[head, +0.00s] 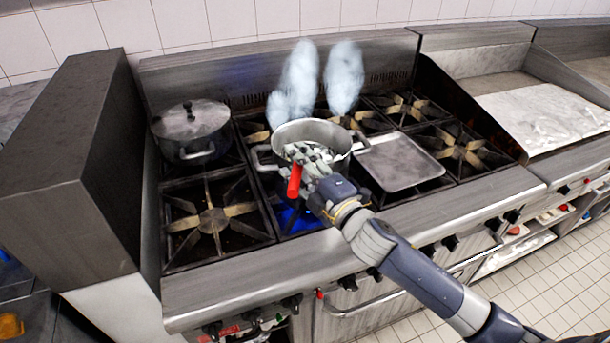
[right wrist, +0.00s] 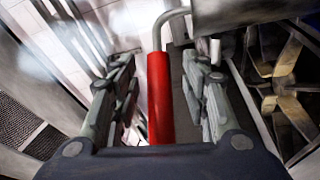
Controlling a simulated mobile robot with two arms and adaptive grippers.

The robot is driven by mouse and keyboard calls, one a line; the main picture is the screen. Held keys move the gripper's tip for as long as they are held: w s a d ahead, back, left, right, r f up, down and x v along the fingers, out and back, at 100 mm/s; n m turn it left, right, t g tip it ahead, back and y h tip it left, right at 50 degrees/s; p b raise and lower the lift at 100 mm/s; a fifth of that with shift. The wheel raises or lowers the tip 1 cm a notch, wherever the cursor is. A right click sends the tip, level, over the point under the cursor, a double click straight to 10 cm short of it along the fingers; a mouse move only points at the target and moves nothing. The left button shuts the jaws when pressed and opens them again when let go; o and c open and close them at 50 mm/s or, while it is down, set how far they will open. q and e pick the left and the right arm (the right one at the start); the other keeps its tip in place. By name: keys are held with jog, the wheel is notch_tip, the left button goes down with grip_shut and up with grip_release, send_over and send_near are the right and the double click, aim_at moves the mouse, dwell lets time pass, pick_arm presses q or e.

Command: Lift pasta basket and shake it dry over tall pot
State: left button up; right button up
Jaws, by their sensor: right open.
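The tall pot (head: 290,131) is a steel pot with side handles on the stove, above a blue flame. The pasta basket's red handle (head: 295,181) sticks out at the pot's front; the basket body cannot be made out behind my gripper. My right gripper (head: 304,154) is at the front of the pot and covers part of it. In the right wrist view, its two fingers (right wrist: 160,95) are open on either side of the red handle (right wrist: 160,98), with a gap on each side. A grey bent rod (right wrist: 170,22) leads from the handle's far end. My left gripper is not in view.
A lidded pot (head: 190,128) stands on the left back burner. A flat metal tray (head: 402,162) lies on the burners right of the tall pot. The front left burner (head: 212,220) is bare. Pale steam rises behind the pot. A tall dark panel (head: 75,150) borders the stove's left side.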

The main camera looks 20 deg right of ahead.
jog(key=shift+s, duration=0.1)
grip_shut()
jog(key=shift+r, duration=0.15)
notch_tip(320, 180, up, 18)
dwell(0.9)
dwell(0.3)
jog(key=shift+f+b, duration=2.9)
jog(key=shift+f, duration=1)
